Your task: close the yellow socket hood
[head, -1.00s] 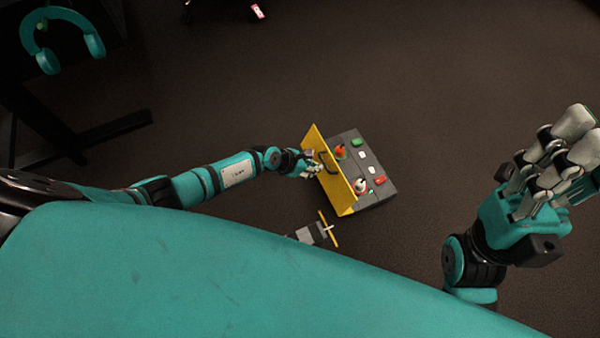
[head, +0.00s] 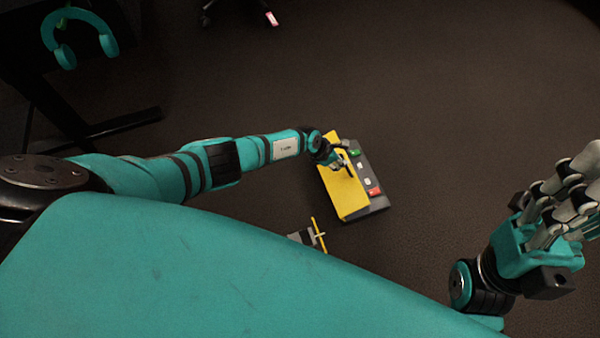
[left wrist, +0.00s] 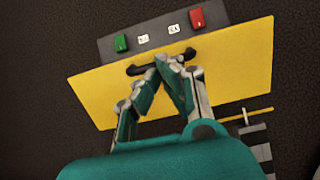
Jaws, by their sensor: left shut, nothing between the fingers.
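The yellow hood (head: 347,192) lies over the left part of the grey panel (head: 377,203) in the head view and hides what is under it. It looks flat or nearly flat; I cannot tell whether it is fully down. In the left wrist view the hood (left wrist: 95,87) fills the middle, with its black handle (left wrist: 147,66). My left gripper (left wrist: 172,60) is shut and empty, its fingertips at the handle; I cannot tell whether they touch. It also shows in the head view (head: 341,158). My right gripper (head: 562,195) is at the right, away from the panel, its fingers apart.
A green button (left wrist: 121,43) and a red button (left wrist: 197,18) stay uncovered on the panel, with two white switches between them. A small grey part with a yellow bar (head: 319,235) is near the panel. Teal headphones (head: 80,30) hang at upper left.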

